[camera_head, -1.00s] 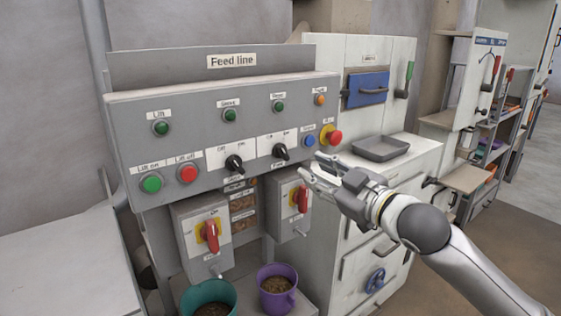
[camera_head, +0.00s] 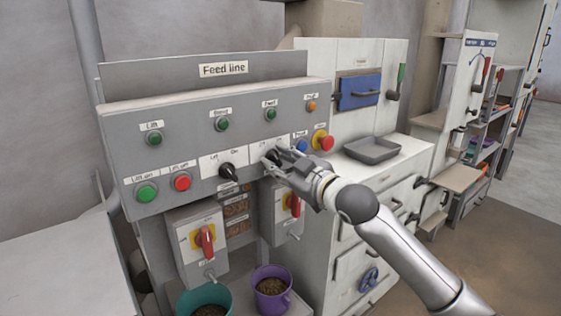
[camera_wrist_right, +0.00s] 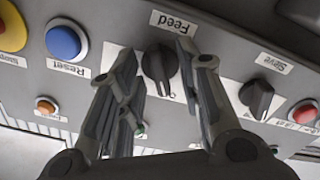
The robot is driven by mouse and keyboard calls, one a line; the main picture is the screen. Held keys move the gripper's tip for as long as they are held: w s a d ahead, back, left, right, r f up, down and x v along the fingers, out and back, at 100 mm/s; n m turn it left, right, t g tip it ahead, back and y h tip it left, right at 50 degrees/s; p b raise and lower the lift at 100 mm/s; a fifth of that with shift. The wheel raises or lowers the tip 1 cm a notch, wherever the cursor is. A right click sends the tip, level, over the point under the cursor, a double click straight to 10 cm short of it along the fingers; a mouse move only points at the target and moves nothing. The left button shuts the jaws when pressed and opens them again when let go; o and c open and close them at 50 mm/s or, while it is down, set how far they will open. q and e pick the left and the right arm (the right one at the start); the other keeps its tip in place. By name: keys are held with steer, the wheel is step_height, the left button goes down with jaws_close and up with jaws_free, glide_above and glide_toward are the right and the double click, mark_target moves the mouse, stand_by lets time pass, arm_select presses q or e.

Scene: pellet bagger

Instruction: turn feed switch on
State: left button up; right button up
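The feed switch is a black rotary knob (camera_wrist_right: 158,66) on a white plate below the "Feed" label in the right wrist view. In the head view the knob (camera_head: 272,156) is partly covered by my right gripper. My right gripper (camera_head: 283,162) is at the panel front. In the wrist view its two fingers (camera_wrist_right: 155,62) are spread, one on each side of the knob, with a gap visible on both sides. Whether a fingertip touches the panel cannot be told. The knob's handle stands close to upright in the wrist picture. My left gripper is not in view.
The sieve knob (camera_head: 228,173) sits left of the feed knob. The blue reset button (camera_head: 301,145) and red emergency stop (camera_head: 326,142) are close on the right. Below are red-handled switches (camera_head: 206,240), a teal bucket (camera_head: 205,297) and a purple bucket (camera_head: 271,288).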

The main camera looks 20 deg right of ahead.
jaws_close()
steer(key=m+p, duration=0.3)
steer(key=shift+r, duration=0.2)
steer(key=m+p, duration=0.4)
steer(key=shift+m, duration=0.3)
steer(key=shift+f+m+p, duration=0.1)
steer(key=shift+m+p, duration=1.9)
steer(key=shift+m, duration=0.2)
